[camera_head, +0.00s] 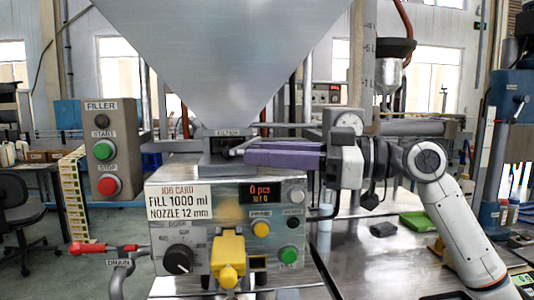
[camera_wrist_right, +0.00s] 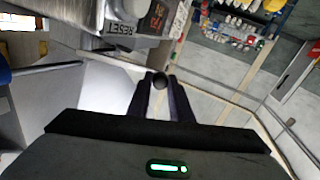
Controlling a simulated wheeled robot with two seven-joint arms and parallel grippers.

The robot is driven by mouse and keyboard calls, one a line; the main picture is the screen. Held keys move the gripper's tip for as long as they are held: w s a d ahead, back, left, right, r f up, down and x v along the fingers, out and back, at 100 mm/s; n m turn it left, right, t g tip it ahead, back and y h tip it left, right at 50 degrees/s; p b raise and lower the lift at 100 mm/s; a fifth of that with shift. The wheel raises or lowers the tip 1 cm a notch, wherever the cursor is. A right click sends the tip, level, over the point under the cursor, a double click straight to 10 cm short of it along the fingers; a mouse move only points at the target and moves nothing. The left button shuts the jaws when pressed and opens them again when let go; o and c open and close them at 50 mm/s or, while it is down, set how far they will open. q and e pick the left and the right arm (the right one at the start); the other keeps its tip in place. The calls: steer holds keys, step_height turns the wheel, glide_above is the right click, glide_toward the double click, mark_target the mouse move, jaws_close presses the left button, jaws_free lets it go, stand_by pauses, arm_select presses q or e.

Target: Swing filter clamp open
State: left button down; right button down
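The filter housing (camera_head: 222,145), labelled FILTER, sits under the large steel hopper. A grey clamp lever (camera_head: 238,149) shows at its right side, close to my right fingertips. My right gripper (camera_head: 250,152) reaches in from the right with its purple fingers level and pointing left at the filter. In the right wrist view a round dark knob (camera_wrist_right: 160,81) sits between the tips of my right gripper (camera_wrist_right: 161,77), which look closed against both sides of it. The fingers hide part of the clamp. My left gripper is not in view.
The filler's front panel (camera_head: 230,205) with dial, buttons and a yellow nozzle part (camera_head: 228,260) stands below. A red-handled drain valve (camera_head: 100,248) is at left. The START/STOP box (camera_head: 103,150) stands at left. A green item (camera_head: 420,221) lies on the steel bench at right.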

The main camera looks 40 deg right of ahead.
steer(key=shift+s+d+n+g+y, duration=0.25)
steer(key=shift+d+n+g+y, duration=0.1)
steer(key=shift+d+y, duration=0.1)
steer(key=shift+s+d+n+g+y, duration=0.2)
steer(key=shift+d+n+g+y, duration=0.15)
steer(key=shift+d, duration=0.1)
steer(key=c, duration=1.6)
jaws_free()
steer(key=shift+b, duration=0.3)
